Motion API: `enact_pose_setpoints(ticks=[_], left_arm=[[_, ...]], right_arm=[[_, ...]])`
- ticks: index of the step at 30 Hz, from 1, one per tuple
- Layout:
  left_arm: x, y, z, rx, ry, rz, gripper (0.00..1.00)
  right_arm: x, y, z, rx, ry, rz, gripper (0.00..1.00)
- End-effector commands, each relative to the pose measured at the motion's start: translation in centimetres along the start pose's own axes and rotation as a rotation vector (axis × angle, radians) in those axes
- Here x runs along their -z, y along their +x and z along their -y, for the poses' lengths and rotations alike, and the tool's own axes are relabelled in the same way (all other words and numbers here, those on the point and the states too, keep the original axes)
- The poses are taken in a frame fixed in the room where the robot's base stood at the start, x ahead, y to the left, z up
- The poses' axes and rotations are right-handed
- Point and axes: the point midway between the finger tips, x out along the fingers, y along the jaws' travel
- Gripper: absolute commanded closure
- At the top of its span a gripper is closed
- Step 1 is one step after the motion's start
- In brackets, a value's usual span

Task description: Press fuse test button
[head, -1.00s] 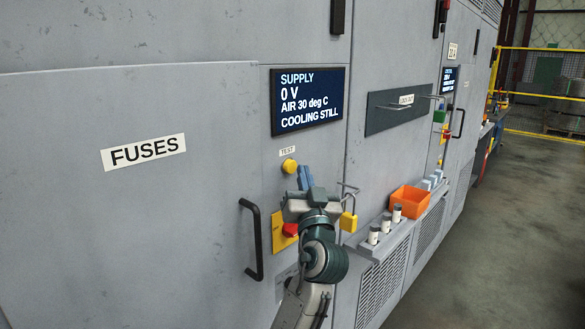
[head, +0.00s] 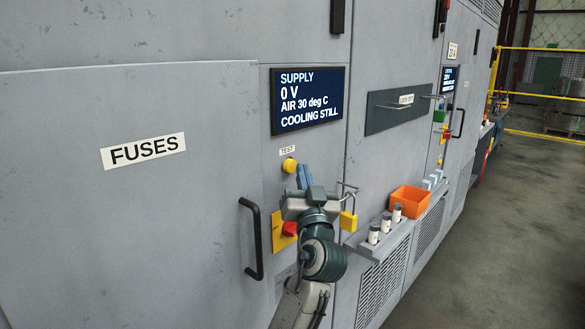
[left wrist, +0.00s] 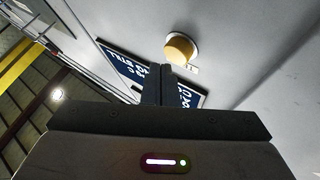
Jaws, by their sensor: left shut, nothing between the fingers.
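The yellow round test button (head: 290,166) sits on the grey cabinet under a small "TEST" label (head: 287,150). My left gripper (head: 302,170) is shut and empty, its blue fingers just to the right of the button in the head view. In the left wrist view the button (left wrist: 180,48) stands out from the panel just beyond and to the right of the closed fingertips (left wrist: 160,70). I cannot tell whether the fingertips touch it; they appear a little apart. My right gripper is not in view.
A display (head: 307,100) reads "SUPPLY 0 V, COOLING STILL". A red knob on a yellow plate (head: 289,230) and a yellow padlock (head: 348,221) are close to my wrist. A black door handle (head: 251,240) is to the left. An orange bin (head: 409,200) and white fuses stand on a ledge to the right.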

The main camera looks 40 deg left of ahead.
Motion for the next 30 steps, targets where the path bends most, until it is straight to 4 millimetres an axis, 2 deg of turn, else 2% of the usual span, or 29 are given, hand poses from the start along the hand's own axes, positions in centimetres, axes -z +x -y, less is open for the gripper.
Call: enact_pose_setpoints(ticks=[30], left_arm=[[-0.59,0.78,0.56,0.000,-0.001,0.000,1.00]], right_arm=[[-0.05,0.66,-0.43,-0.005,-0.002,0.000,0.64]])
